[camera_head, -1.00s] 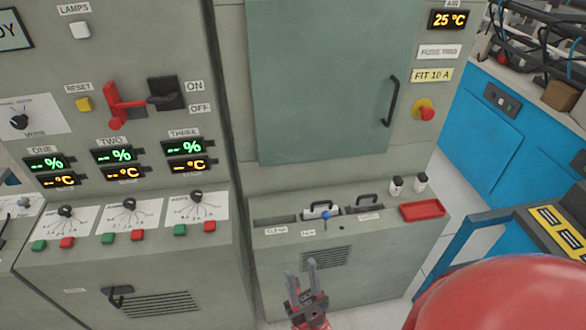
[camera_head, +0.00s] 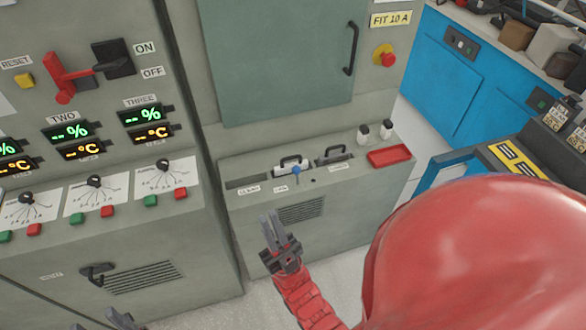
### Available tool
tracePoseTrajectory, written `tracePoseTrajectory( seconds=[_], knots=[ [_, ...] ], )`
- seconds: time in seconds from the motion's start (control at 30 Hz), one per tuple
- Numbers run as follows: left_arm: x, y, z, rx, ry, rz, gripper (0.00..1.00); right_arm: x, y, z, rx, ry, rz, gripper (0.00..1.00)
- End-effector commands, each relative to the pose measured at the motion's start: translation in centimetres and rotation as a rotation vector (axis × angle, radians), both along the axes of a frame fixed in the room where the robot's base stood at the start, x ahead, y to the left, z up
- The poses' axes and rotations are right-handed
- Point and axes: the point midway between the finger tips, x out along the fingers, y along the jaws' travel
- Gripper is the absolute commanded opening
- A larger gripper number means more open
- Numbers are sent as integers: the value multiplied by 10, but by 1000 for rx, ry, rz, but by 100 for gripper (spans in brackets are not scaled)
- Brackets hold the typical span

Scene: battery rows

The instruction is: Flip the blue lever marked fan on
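The blue-knobbed lever (camera_head: 296,170) stands on the sloping top of the low grey cabinet front, in the middle of the head view. A small white label (camera_head: 281,189) is just below it; its print is too small to read surely. My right gripper (camera_head: 271,214) is in front of and below the lever, apart from it, fingers pointing up toward the cabinet. Its two fingers look close together, and I cannot tell whether a gap remains. Nothing shows in it. Two grey fingertips, apparently of my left gripper (camera_head: 95,320), show apart at the bottom left edge.
Black-handled parts (camera_head: 333,154) stand in the slots beside and behind the lever. A red tray (camera_head: 389,156) and two small bottles (camera_head: 363,134) are to the right. A red switch handle (camera_head: 65,78) is on the left panel. Open floor lies below the cabinet.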

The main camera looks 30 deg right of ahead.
Motion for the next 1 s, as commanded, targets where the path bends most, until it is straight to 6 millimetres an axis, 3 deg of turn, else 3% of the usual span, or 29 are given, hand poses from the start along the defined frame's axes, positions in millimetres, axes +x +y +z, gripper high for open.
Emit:
tracePoseTrajectory(
  seconds=[0.17, 0.27, 0.4, 0.57, 0.77, 1.0],
  knots=[
    [0, 0, -30, 0, 0, 0, 50, 51, 18, -28, -106, 144, -39, 0],
    [0, 0, -50, 0, 0, 0, 50, 94, 33, -53, -209, 272, -92, 0],
    [0, 0, -76, 0, 0, 0, 50, 150, 48, -93, -368, 451, -197, 0],
    [0, 0, -106, 0, 0, 0, 50, 205, 51, -144, -549, 639, -352, 0],
    [0, 0, -143, 0, 0, 0, 50, 257, 31, -205, -760, 852, -591, 0],
    [0, 0, -187, 0, 0, 0, 50, 289, -25, -261, -956, 1097, -921, 0]
  ],
)
